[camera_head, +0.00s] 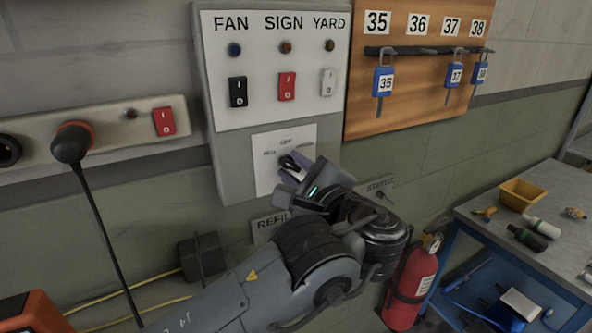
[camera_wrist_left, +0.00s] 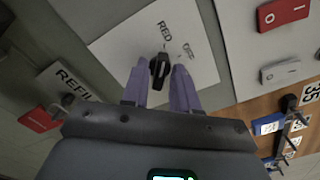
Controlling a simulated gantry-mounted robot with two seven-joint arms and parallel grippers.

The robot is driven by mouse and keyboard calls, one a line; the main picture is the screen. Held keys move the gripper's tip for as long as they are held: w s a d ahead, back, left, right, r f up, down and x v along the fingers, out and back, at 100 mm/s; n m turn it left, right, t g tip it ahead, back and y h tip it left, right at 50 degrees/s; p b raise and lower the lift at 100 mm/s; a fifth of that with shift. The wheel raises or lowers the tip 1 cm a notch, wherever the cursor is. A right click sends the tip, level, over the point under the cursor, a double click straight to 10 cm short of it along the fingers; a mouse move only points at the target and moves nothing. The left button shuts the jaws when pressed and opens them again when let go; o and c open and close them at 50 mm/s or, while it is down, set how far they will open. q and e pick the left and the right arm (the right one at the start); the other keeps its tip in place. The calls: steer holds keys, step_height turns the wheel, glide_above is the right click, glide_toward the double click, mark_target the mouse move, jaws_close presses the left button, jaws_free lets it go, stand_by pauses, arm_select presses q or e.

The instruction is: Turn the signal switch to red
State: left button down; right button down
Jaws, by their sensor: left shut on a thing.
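The signal switch is a small black knob (camera_wrist_left: 159,70) on a white plate (camera_wrist_left: 120,50) low on the grey control panel. My left gripper (camera_head: 290,166) reaches up to it from below right. In the left wrist view its two purple fingers stand on either side of the knob and are shut on it. The knob's upper end there lies toward the RED label (camera_wrist_left: 166,31), with the OFF label (camera_wrist_left: 188,51) to its right. I cannot tell which end is the pointer. In the head view the gripper partly hides the knob and plate. My right gripper is not in view.
Above the plate are FAN, SIGN and YARD rocker switches, the red one (camera_head: 287,86) in the middle. A fire extinguisher (camera_head: 411,285) and a workbench (camera_head: 560,252) stand lower right. A plugged-in cable (camera_head: 97,220) hangs at left.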

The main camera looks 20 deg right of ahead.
arm_select(q)
steer(key=c, duration=1.2)
jaws_free()
steer(key=shift+o, duration=0.2)
steer(key=shift+s, duration=0.15)
steer(key=s+d+p, duration=0.1)
steer(key=s, duration=0.9)
steer(key=shift+s, duration=0.25)
steer(key=shift+d, duration=0.1)
